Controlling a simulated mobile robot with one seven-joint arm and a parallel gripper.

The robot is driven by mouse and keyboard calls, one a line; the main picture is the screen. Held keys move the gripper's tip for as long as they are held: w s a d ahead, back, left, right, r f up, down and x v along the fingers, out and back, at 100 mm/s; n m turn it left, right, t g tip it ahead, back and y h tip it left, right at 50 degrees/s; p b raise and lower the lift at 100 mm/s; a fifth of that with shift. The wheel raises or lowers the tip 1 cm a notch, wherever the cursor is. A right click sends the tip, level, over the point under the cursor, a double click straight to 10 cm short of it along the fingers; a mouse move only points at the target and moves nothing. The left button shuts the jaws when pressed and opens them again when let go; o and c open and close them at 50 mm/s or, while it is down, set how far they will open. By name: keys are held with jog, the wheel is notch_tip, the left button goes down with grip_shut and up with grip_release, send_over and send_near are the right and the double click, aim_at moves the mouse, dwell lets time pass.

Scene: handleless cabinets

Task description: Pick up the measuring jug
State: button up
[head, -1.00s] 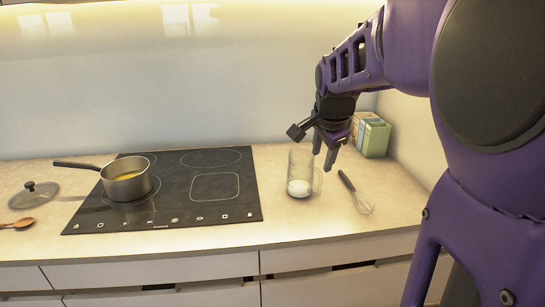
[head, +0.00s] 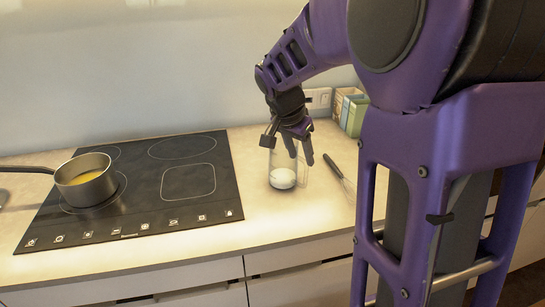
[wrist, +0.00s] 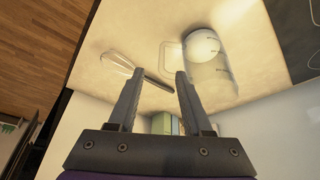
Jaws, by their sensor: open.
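The measuring jug (head: 283,172) is clear glass with white contents at its bottom. It stands upright on the counter, right of the cooktop. In the wrist view the jug (wrist: 210,62) is at the upper right, with its handle towards the left. My gripper (head: 299,154) is open and empty. In the head view its fingers overlap the top of the jug. In the wrist view the gripper (wrist: 155,80) points beside the jug, which lies to the right of the fingers, not between them. I cannot tell whether a finger touches the glass.
A whisk (head: 342,179) lies on the counter to the right of the jug. Boxes (head: 352,110) stand at the back right. A saucepan (head: 86,180) with yellow contents sits on the black cooktop (head: 135,195). The counter front edge is clear.

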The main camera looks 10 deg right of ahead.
aim_at(305, 171)
jog(key=x, duration=1)
jog(key=shift+w+f, duration=0.1)
jog(key=shift+w, duration=0.15)
grip_shut()
dwell(1.0)
